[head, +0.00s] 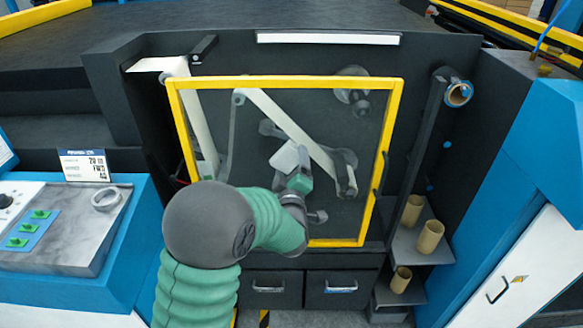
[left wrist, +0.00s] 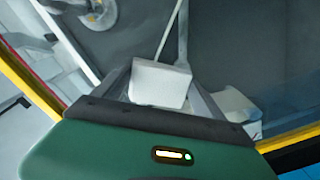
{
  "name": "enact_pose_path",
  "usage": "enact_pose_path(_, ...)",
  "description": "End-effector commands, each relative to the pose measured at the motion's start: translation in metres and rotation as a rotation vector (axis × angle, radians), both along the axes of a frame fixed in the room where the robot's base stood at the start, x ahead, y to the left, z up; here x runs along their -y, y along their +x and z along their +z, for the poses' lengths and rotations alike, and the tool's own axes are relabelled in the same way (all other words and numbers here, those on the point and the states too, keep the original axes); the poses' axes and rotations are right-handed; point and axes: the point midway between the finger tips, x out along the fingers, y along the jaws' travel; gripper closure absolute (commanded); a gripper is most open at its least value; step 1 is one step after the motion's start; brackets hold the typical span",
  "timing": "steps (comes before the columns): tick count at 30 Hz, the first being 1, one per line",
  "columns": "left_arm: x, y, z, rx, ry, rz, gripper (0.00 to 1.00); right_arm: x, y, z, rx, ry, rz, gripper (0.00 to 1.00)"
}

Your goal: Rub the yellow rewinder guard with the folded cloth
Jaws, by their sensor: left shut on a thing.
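The rewinder guard (head: 397,118) is a yellow square frame around a clear panel, upright in the dark machine front. Part of its yellow edge also shows in the left wrist view (left wrist: 32,88). My left gripper (head: 296,168) is in front of the panel's middle, shut on the pale folded cloth (head: 284,157). The cloth shows as a white block between the fingers in the left wrist view (left wrist: 158,82). I cannot tell whether the cloth touches the panel. My left arm hides the guard's lower left corner. My right gripper is not in view.
Behind the panel are a white web strip (head: 285,125) and rollers. Cardboard cores (head: 430,237) stand on shelves at the right. A blue control console (head: 75,245) is at the left, and a blue-and-white cabinet (head: 535,250) at the right. Two drawers (head: 338,288) are below.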

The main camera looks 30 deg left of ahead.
Motion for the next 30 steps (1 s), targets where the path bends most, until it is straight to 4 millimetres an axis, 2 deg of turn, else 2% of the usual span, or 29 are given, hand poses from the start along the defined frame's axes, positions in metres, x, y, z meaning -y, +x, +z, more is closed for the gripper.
enact_pose_path(9, 0.029, 0.017, -0.002, -0.001, 0.000, -0.006, 0.52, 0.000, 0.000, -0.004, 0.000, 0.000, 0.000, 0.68)
enact_pose_path(16, 0.036, 0.021, -0.002, -0.001, 0.000, -0.006, 0.52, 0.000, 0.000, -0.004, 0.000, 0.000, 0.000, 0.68)
enact_pose_path(24, 0.059, 0.036, -0.002, -0.001, 0.000, -0.006, 0.52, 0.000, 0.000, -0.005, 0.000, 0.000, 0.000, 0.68)
enact_pose_path(30, 0.067, 0.042, -0.002, -0.001, -0.001, -0.005, 0.52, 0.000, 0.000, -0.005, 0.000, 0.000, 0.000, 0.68)
